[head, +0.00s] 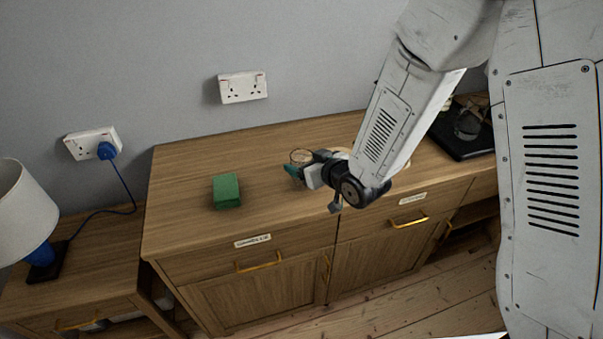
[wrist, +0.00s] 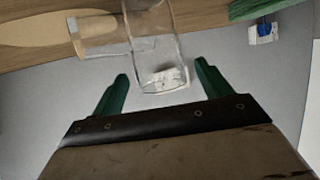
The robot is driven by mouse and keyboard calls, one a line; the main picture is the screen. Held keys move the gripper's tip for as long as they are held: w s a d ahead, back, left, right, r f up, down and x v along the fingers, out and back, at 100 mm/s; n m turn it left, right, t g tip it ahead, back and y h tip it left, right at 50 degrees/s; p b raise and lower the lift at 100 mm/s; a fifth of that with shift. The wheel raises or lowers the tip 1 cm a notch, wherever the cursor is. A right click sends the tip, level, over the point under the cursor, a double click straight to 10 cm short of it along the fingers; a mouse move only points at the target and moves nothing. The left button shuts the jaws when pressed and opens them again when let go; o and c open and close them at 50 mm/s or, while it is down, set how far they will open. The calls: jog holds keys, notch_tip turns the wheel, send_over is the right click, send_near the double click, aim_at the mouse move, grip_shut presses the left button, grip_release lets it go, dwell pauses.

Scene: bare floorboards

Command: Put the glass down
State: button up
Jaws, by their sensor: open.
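The glass (head: 301,155) is clear, and it appears to stand upright on the wooden cabinet top, partly hidden by my gripper in the head view. In the wrist view the glass (wrist: 152,45) shows large, with a clear side piece like a handle on its left. My gripper (head: 297,173) is open, with green fingers close to the glass. In the wrist view my gripper (wrist: 160,77) has its two fingertips spread wide, with the glass's end between and just past them. I see no finger pressing on the glass.
A green block (head: 227,190) sits on the cabinet top (head: 185,165), left of my gripper. A black tray (head: 465,140) lies at the right. A pale flat wooden thing (wrist: 45,28) is beside the glass. A lamp (head: 25,215) stands far left.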

aim_at(296, 157)
jog(key=x, duration=0.4)
jog(key=shift+w+a, duration=0.1)
jog(key=shift+r, duration=0.1)
jog(key=c, duration=1.3)
jog(key=shift+c, duration=0.2)
jog(key=shift+r, duration=0.1)
notch_tip(296, 157, up, 10)
